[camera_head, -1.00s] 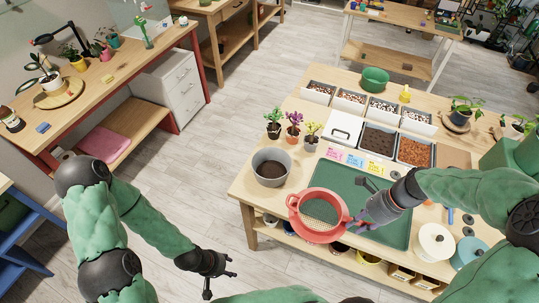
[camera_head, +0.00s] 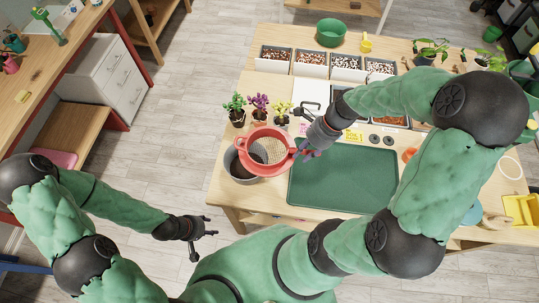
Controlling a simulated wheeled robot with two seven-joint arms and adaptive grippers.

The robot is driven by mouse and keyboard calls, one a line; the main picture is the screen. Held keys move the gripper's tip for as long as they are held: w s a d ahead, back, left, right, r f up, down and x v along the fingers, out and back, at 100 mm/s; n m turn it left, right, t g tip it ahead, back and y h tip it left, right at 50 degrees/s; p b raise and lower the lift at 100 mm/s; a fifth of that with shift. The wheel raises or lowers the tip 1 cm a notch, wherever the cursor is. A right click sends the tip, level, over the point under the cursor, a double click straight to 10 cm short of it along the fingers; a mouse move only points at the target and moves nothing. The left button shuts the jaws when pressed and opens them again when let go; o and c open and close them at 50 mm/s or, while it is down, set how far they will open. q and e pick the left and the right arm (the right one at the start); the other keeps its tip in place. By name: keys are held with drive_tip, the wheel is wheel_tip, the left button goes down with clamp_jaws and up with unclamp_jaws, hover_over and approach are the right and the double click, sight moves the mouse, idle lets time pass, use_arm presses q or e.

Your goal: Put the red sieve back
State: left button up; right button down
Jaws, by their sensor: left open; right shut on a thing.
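The red sieve (camera_head: 247,166) is in the head view at the left part of the potting table, over the grey pot (camera_head: 231,166). It covers part of the pot's opening. I cannot tell whether it touches the rim. My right gripper (camera_head: 304,150) is shut on the sieve's right side, at its handle. The sieve's mesh looks empty. My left gripper (camera_head: 204,238) is open and empty, over the floor in front of the table, well away from the sieve.
The green mat (camera_head: 340,182) is bare beside the sieve. Several small potted plants (camera_head: 259,105) stand just behind it. Bins of pebbles and soil (camera_head: 310,62) line the back, with a green bowl (camera_head: 331,32) behind them.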

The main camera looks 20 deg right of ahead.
sight(282, 149)
drive_tip(key=w+a+f, duration=0.2)
drive_tip(key=w, duration=0.1)
drive_tip(key=shift+a, duration=0.35)
drive_tip(key=w+a+f, duration=0.1)
drive_tip(key=w+f, duration=0.1)
drive_tip(key=f, duration=0.1)
drive_tip(key=w+a+f+b, duration=0.1)
drive_tip(key=shift+w+a+f, duration=0.1)
drive_tip(key=shift+a+f, duration=0.25)
drive_tip(key=shift+f, duration=0.05)
drive_tip(key=shift+w+a+f, duration=0.15)
drive_tip(key=shift+a+f, duration=0.15)
drive_tip(key=shift+f, duration=0.1)
wheel_tip(282, 149, down, 3)
drive_tip(key=shift+w+f+b, duration=0.1)
drive_tip(key=shift+w+b, duration=0.05)
drive_tip(key=shift+b, duration=0.45)
drive_tip(key=shift+f, duration=0.2)
